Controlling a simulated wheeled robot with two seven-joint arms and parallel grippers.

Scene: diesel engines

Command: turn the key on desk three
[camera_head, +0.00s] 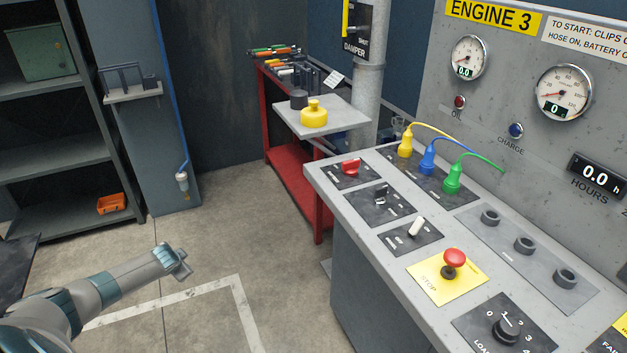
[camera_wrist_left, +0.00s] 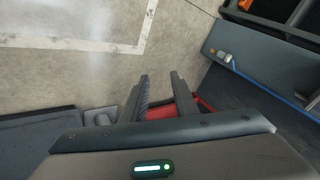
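The engine 3 desk (camera_head: 340,187) stands at the right of the head view, below an ENGINE 3 sign (camera_head: 493,15). On its left panels are a red switch (camera_head: 350,166), a small dark and metal piece that looks like the key (camera_head: 381,195), and a white lever (camera_head: 416,227). The key's exact angle is too small to tell. My left gripper (camera_head: 181,262) is over the floor, left of the desk and apart from it. In the left wrist view its fingers (camera_wrist_left: 162,82) are spread and empty. My right gripper is not in view.
A red stop button (camera_head: 454,258) and a load knob (camera_head: 505,331) sit nearer on the desk. Yellow, blue and green plugs (camera_head: 428,160) with wires stand at its back. A small shelf (camera_head: 340,125) holds a yellow item. The floor left of the desk is clear.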

